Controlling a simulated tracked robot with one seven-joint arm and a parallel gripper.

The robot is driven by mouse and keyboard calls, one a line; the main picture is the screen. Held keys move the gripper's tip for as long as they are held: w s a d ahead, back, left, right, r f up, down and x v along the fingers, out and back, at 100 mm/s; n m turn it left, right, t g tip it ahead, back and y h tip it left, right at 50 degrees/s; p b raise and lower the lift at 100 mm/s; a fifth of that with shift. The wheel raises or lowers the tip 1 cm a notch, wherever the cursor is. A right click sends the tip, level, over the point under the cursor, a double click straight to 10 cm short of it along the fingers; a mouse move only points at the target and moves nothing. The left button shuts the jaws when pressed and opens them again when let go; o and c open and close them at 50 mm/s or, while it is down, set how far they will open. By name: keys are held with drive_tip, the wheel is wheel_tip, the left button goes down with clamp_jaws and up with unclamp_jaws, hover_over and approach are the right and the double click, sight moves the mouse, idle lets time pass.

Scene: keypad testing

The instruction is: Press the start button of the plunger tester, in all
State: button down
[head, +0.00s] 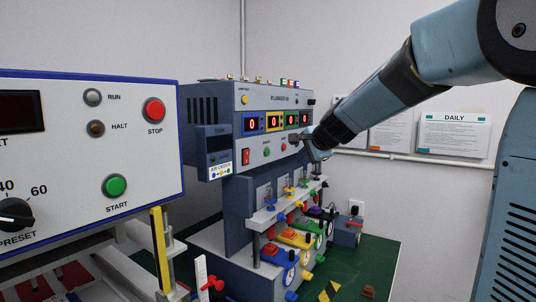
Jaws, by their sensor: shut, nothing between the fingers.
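The plunger tester (238,100) is a blue-grey machine with a white front panel, standing behind and right of a nearer white panel. Its front panel carries several small displays reading 0. Below them are a small green button (267,152), a small red button (284,146) and a red rocker switch (245,156). Their labels are too small to read. My gripper (296,139) is shut and empty at the right part of this panel, just right of the red button. I cannot tell whether it touches the panel.
The nearer panel (80,165) at left has its own green START button (115,186) and red STOP button (153,110). Below the tester are several coloured plunger fixtures (285,254) on a green bench top (376,262). Notices (454,136) hang on the wall at right.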

sight(267, 152)
drive_tip(key=shift+w, duration=0.25)
drive_tip(key=shift+a, duration=0.1)
drive_tip(key=w+a, duration=0.5)
drive_tip(key=a, duration=0.2)
idle(0.5)
drive_tip(key=shift+w+a, duration=0.1)
drive_tip(key=shift+w, duration=0.15)
idle(1.9)
drive_tip(key=shift+w+a, duration=0.1)
drive_tip(key=shift+a, duration=0.05)
